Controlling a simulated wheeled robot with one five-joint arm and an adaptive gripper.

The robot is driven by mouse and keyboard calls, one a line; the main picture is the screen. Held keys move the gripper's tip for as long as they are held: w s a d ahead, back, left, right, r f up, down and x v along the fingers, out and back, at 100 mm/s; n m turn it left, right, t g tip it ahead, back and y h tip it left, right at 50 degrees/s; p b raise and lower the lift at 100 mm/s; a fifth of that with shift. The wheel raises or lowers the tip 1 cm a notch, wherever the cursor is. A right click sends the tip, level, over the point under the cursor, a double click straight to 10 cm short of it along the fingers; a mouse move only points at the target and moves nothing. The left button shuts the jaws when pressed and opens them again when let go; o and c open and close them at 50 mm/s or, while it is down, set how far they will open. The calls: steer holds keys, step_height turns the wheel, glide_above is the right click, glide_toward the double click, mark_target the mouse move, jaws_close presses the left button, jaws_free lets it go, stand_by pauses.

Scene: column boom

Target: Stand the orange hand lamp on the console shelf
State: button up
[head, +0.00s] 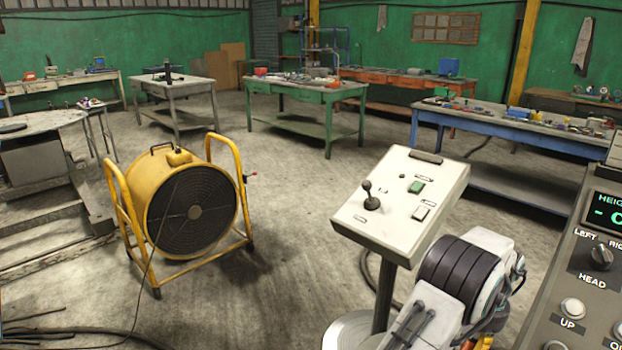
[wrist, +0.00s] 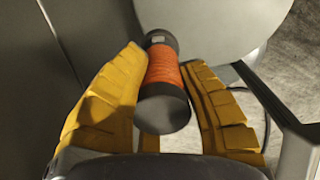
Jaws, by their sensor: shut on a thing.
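The orange hand lamp (wrist: 163,68) is between the yellow fingers of my gripper (wrist: 161,60) in the wrist view. It has an orange ribbed middle and dark grey ends, with the larger dark end towards the camera. My gripper is shut on it. A pale round plate (wrist: 215,25) lies beyond the lamp; I cannot tell whether they touch. In the head view a white console (head: 400,205) with a joystick stands on a dark post, and a round plate (head: 348,330) shows low beside that post. My arm hides the lamp there. I cannot tell which surface is the shelf.
A grey control panel (head: 590,270) with knobs and a display fills the right edge. A yellow drum fan (head: 190,212) stands at the left, with cables on the floor. Workbenches, including a green one (head: 305,92) and a blue one (head: 510,128), stand behind. The middle floor is clear.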

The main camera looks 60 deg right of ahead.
steer(key=shift+f+m, duration=0.3)
steer(key=shift+f, duration=0.05)
steer(key=shift+w+a+f+m, duration=0.35)
steer(key=shift+w+f+m, duration=0.15)
steer(key=shift+f, duration=0.25)
steer(key=w+a+n+p, duration=0.1)
steer(key=w+a+n, duration=0.25)
steer(key=w, duration=0.95)
steer(key=w+a+n+p, duration=0.2)
steer(key=w+a+n, duration=0.15)
steer(key=w, duration=0.95)
steer(key=w+a+n+p, duration=0.1)
steer(key=w+a+n, duration=0.25)
steer(key=w, duration=0.95)
steer(key=w+a+r+n+p, duration=0.25)
steer(key=w+a+n, duration=0.25)
steer(key=w+a, duration=1.15)
steer(key=w+a+r+n+p, duration=0.1)
steer(key=a+n, duration=0.4)
steer(key=a, duration=1.5)
steer(key=shift+w+r, duration=0.45)
steer(key=shift+r, duration=0.25)
